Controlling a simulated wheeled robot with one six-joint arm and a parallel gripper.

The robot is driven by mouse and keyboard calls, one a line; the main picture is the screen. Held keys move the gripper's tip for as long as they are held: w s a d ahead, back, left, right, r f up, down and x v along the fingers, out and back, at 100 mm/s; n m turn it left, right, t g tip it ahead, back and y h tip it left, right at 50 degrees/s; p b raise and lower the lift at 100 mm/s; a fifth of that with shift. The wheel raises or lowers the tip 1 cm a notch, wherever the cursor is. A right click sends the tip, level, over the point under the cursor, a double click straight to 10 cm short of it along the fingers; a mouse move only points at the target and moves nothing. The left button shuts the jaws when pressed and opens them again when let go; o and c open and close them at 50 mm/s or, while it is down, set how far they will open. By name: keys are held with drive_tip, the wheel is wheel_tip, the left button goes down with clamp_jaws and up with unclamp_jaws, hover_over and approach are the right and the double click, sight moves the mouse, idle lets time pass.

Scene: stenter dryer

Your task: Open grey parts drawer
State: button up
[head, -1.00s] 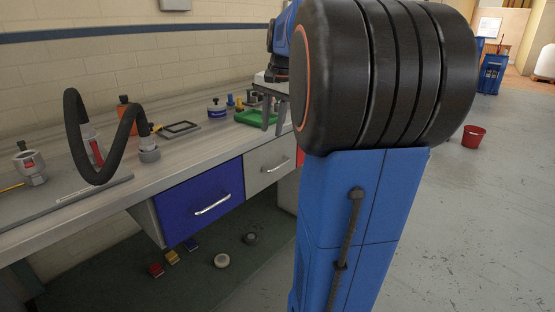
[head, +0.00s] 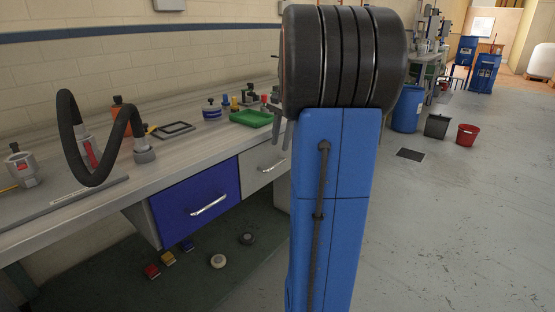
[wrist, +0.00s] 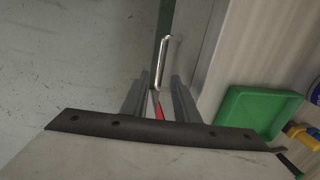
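The grey drawer (head: 256,178) is under the bench top, right of a blue drawer, and looks shut. Its bar handle (head: 272,166) is silver and also shows in the wrist view (wrist: 165,61). My gripper (head: 279,142) hangs at the bench's front edge, just above the grey drawer, partly hidden behind my arm. In the wrist view my gripper (wrist: 160,80) has its two fingers apart with nothing held. The handle lies just beyond the fingertips, roughly in line with the gap, and I see no contact. My arm hides the drawer's right side in the head view.
The blue drawer (head: 198,203) with its own handle is to the left. A green tray (head: 251,118) and small parts stand on the bench above. A bent black hose (head: 68,130) stands further left. Small pucks lie on the floor below. Open floor is at the right.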

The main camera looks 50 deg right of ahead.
sight(277, 158)
drive_tip(key=f, duration=0.2)
drive_tip(key=w+f, duration=0.1)
drive_tip(key=f, duration=0.4)
drive_tip(key=shift+w+a+f, duration=0.1)
drive_tip(key=shift+w+f, duration=0.1)
drive_tip(key=shift+f, duration=0.2)
drive_tip(key=shift+c, duration=0.3)
clamp_jaws()
